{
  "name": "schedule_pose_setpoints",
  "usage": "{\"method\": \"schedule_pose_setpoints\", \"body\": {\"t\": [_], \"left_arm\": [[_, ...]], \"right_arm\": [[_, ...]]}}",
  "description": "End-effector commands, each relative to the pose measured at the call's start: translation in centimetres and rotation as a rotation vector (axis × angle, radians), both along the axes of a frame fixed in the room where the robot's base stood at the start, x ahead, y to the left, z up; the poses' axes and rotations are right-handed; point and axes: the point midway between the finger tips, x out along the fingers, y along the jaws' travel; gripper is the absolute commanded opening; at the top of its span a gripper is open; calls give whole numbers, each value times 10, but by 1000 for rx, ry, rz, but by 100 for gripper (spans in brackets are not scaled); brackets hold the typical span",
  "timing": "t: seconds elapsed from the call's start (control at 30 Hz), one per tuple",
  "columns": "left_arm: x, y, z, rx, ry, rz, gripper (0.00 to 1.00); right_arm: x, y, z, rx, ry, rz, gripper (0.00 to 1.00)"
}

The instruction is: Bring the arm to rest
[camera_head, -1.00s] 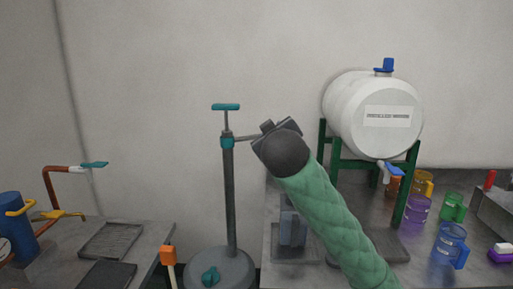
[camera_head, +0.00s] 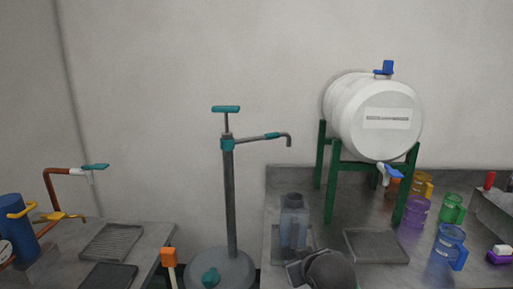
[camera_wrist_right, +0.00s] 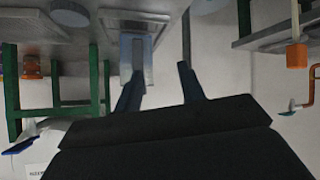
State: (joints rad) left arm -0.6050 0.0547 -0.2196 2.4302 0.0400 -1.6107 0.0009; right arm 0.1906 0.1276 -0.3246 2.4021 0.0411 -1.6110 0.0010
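My right arm shows only as a dark wrist (camera_head: 330,270) at the bottom of the head view, low in front of the right-hand counter (camera_head: 283,185). In the right wrist view its gripper (camera_wrist_right: 161,72) has its two dark fingers spread apart with nothing held between them. A clear bluish container (camera_head: 293,222) stands upright on the counter just beyond the wrist; it also shows past the fingers in the right wrist view (camera_wrist_right: 138,52). My left gripper is not in view.
A hand pump (camera_head: 229,195) stands between the counters, its spout toward the right. A white barrel (camera_head: 375,118) sits on a green stand (camera_head: 334,165). Colored mugs, including a blue one (camera_head: 449,242), stand at right. An empty tray (camera_head: 375,246) lies near the wrist.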

Motion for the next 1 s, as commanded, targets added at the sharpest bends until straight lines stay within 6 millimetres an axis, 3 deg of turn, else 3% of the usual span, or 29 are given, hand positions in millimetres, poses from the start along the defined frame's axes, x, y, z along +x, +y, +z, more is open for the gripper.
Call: {"method": "schedule_pose_setpoints", "body": {"t": [0.03, 0.27, 0.57, 0.8, 1.0], "left_arm": [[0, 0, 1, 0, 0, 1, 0], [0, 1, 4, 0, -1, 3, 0], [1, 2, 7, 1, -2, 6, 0], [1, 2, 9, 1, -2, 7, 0], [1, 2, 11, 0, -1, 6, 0]], "right_arm": [[-10, -4, -16, 9, 31, -9, 40], [-55, -19, -82, 38, 165, -49, 40], [-127, -33, -169, 58, 360, -96, 40], [-199, -35, -231, 64, 522, -117, 40], [-265, -32, -271, 65, 651, -122, 40]]}}
